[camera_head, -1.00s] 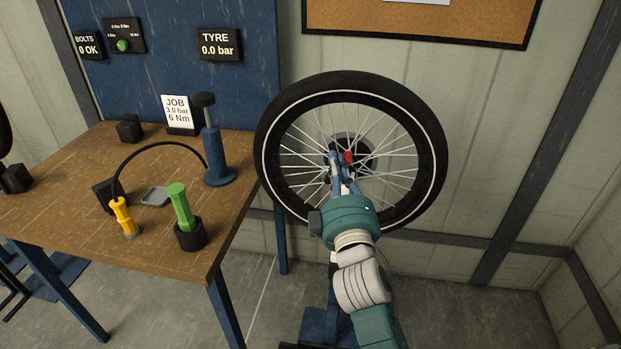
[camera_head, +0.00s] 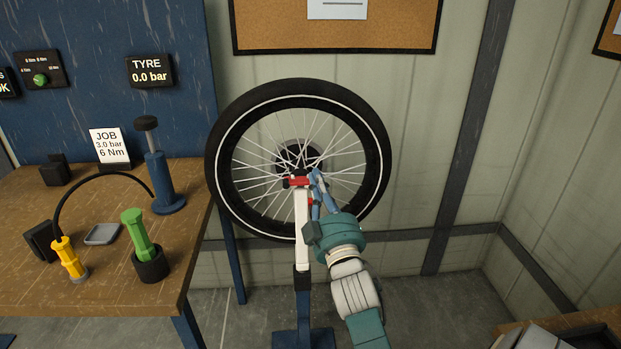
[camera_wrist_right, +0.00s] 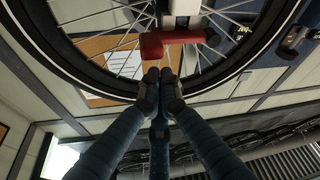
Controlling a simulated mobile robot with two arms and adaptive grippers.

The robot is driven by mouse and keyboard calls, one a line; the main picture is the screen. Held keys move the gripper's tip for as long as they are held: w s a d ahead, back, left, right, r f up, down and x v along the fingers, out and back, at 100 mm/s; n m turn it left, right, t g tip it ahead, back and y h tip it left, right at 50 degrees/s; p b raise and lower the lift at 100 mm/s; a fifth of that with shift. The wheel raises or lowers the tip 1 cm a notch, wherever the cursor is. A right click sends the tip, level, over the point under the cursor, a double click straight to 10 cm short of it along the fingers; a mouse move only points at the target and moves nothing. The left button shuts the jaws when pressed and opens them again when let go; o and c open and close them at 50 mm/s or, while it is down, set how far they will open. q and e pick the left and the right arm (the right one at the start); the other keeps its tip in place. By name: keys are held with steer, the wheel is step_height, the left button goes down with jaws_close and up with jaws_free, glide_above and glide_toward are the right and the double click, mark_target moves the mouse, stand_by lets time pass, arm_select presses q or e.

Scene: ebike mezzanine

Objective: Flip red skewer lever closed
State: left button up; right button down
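The red skewer lever (camera_head: 298,181) sits at the hub of the upright bike wheel (camera_head: 224,193), at the top of a white stand post (camera_head: 302,235). In the right wrist view the red lever (camera_wrist_right: 152,46) lies crosswise just beyond my fingertips. My right gripper (camera_head: 316,178) is just right of the lever in the head view. In the wrist view the right gripper's fingertips (camera_wrist_right: 160,76) are drawn together with nothing visible between them. They are very close to the lever; I cannot tell whether they touch it. My left gripper is out of view.
A wooden workbench (camera_head: 110,290) stands at the left with a blue pump (camera_head: 164,185), a green-handled tool (camera_head: 138,232) and a yellow tool (camera_head: 67,257). A tyre display (camera_head: 149,71) reads 0.0 bar.

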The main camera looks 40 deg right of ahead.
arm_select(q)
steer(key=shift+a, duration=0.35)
arm_select(e)
steer(key=shift+s+d+f, duration=0.1)
steer(key=shift+f, duration=0.55)
